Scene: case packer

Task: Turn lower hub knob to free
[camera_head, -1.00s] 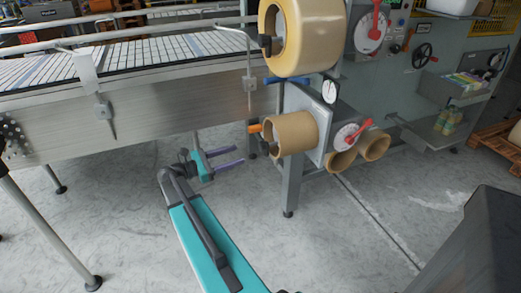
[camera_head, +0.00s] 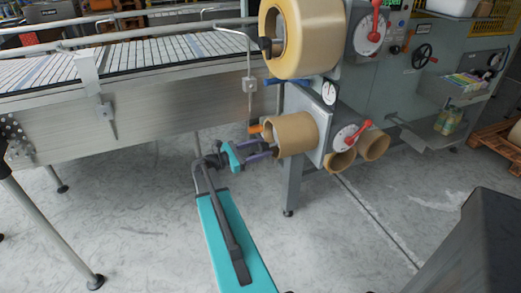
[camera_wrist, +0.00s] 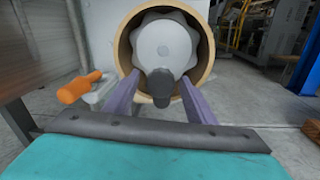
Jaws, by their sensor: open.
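The lower hub is a light-grey lobed disc (camera_wrist: 163,45) inside a tan cardboard core (camera_wrist: 206,55) in the wrist view. A dark knob (camera_wrist: 161,88) sticks out from its lower middle toward the camera. The core also shows in the head view (camera_head: 297,134), mounted on a grey plate. My gripper (camera_wrist: 160,100) is open, with its two purple fingers on either side of the knob, near the mouth of the core. In the head view my gripper (camera_head: 262,150) is just left of the core. I cannot tell whether the fingers touch the knob.
An orange handle (camera_wrist: 78,88) is close to the left of my fingers. A large tape roll (camera_head: 299,36) hangs above the lower core. A dial with a red pointer (camera_head: 346,136) is to its right. The conveyor (camera_head: 150,100) is at the left. Floor below is clear.

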